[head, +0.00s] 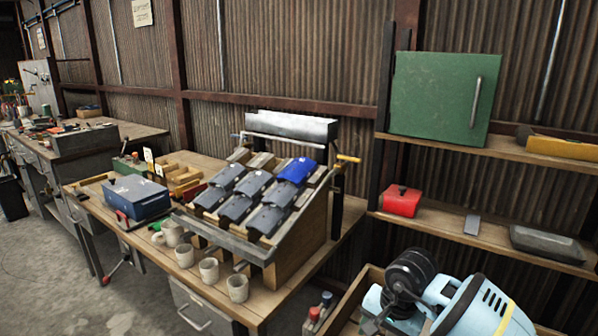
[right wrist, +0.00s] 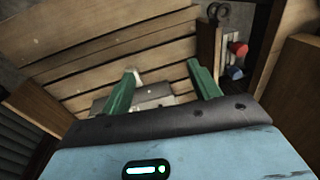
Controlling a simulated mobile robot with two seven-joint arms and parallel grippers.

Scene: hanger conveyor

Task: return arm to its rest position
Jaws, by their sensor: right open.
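My right arm (head: 475,305), light blue with a dark joint, is at the bottom right of the head view, low in front of the shelves. My right gripper (right wrist: 161,68) shows in the right wrist view with its two green fingers spread apart. No object is held between them. Wooden slats lie beyond the fingers, and a small pale and grey item (right wrist: 150,95) shows low between them, partly hidden. In the head view, the fingers of this gripper are not clearly visible. My left gripper and arm are not in view.
A wooden bin (head: 362,290) stands beside my right arm, with red- and blue-capped bottles (head: 314,314) next to it. A bench holds a sloped rack (head: 307,222) of dark and blue pieces, mugs (head: 238,287) and a blue box (head: 136,196). Shelves (head: 520,238) stand at right.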

